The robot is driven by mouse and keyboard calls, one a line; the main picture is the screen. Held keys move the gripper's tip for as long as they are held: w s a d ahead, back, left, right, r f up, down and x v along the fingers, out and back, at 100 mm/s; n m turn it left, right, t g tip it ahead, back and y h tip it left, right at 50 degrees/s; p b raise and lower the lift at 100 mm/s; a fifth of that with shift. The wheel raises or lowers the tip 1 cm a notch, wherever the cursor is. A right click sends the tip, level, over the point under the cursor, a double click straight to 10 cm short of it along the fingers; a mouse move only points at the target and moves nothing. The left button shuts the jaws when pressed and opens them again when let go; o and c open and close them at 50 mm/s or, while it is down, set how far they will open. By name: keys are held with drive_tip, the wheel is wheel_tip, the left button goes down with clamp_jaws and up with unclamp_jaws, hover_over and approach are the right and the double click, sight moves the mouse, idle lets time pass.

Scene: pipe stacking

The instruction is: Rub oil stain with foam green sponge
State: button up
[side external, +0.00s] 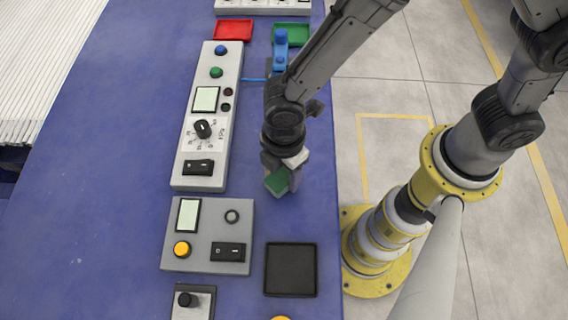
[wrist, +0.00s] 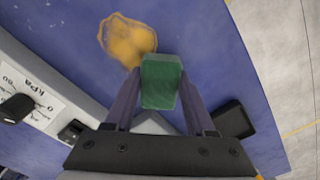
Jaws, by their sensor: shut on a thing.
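The green foam sponge (wrist: 161,82) is held between the two fingers of my gripper (wrist: 160,92) in the wrist view. In the side external view the sponge (side external: 277,182) shows below my gripper (side external: 281,172), over the blue table right of the control panels. The oil stain (wrist: 127,40) is an orange-brown patch on the blue table, just beyond the sponge and to its upper left in the wrist view. The sponge's top edge overlaps the stain's lower edge in that picture. I cannot tell whether the sponge touches the table. The stain is not visible in the side external view.
A long control panel (side external: 206,120) and a smaller grey panel (side external: 208,236) stand left of my gripper. A black tray (side external: 290,270) lies nearer the front. Red (side external: 233,29) and green (side external: 291,34) trays and a blue object (side external: 281,52) are at the back. The blue table (side external: 110,150) is clear at left.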

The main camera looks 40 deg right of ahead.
drive_tip(key=shift+f, duration=0.7)
drive_tip(key=shift+w+d+f, duration=0.1)
drive_tip(key=shift+w+d, duration=0.45)
drive_tip(key=shift+w, duration=0.05)
drive_tip(key=shift+w+d, duration=2.9)
drive_tip(key=shift+d, duration=0.05)
drive_tip(key=shift+s+a, duration=3.55)
drive_tip(key=shift+a, duration=0.05)
drive_tip(key=shift+w+d, duration=0.5)
drive_tip(key=shift+w, duration=0.2)
drive_tip(key=shift+w+d, duration=2.95)
drive_tip(key=shift+d, duration=0.05)
drive_tip(key=shift+s+a, duration=3.55)
drive_tip(key=shift+r, duration=4.05)
drive_tip(key=shift+w+d, duration=0.1)
drive_tip(key=shift+w, duration=0.05)
